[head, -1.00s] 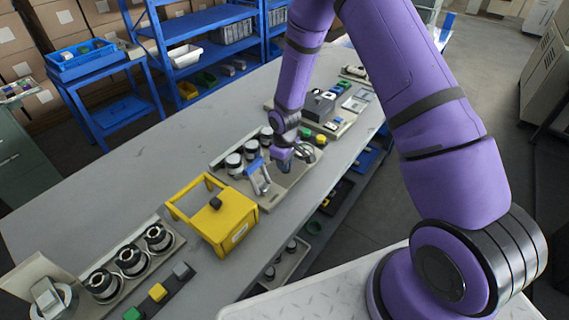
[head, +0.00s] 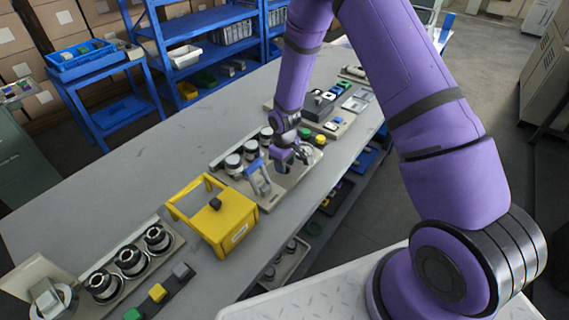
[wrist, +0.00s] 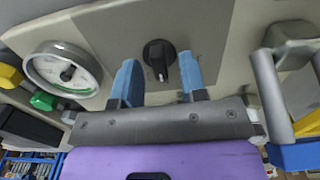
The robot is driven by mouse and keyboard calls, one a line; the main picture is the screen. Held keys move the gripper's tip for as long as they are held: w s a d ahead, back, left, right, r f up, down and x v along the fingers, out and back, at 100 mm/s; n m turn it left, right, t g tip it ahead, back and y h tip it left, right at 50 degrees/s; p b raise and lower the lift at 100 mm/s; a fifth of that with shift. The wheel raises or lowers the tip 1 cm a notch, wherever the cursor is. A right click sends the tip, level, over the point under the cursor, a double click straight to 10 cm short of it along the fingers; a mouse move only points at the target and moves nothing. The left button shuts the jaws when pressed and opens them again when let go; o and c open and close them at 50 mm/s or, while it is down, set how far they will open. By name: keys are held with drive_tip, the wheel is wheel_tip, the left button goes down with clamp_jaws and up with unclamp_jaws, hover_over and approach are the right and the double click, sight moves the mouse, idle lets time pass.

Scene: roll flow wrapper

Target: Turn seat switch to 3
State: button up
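The seat switch looks to be the black rotary knob (wrist: 159,55) on a beige panel (wrist: 190,22) in the wrist view. Its pointer ridge faces down toward my gripper; no numbers are readable around it. My gripper (wrist: 158,78) has its two blue fingers apart, one to each side of the knob and a little short of it, with nothing between them. In the head view my gripper (head: 284,168) is over the panel on the bench, and the knob is hidden behind it.
A round white gauge (wrist: 62,70) and a green button (wrist: 43,101) are left of the knob. A grey metal handle (wrist: 270,95) stands close on the right. In the head view a yellow frame box (head: 228,222) and black-and-silver rollers (head: 132,260) stand nearer on the bench (head: 110,190).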

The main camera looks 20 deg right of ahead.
drive_tip(key=shift+r, duration=0.1)
wheel_tip(320, 180, up, 11)
drive_tip(key=shift+f, duration=0.2)
idle(0.4)
drive_tip(key=shift+r, duration=0.1)
drive_tip(key=s+d+r+m+t, duration=0.1)
drive_tip(key=s+d+r+m, duration=0.3)
drive_tip(key=r, duration=0.9)
drive_tip(key=s+d+r+n+t, duration=0.1)
drive_tip(key=s+r+t, duration=0.1)
drive_tip(key=s+r, duration=0.75)
drive_tip(key=s+d+r+m+t, duration=0.1)
drive_tip(key=s+r+m, duration=0.1)
drive_tip(key=s+r, duration=0.4)
drive_tip(key=s+d+r+m+t, duration=0.1)
drive_tip(key=s+r, duration=0.5)
drive_tip(key=s, duration=0.6)
drive_tip(key=shift+d+r+m, duration=0.2)
drive_tip(key=shift+r+m, duration=0.05)
drive_tip(key=shift+m, duration=0.15)
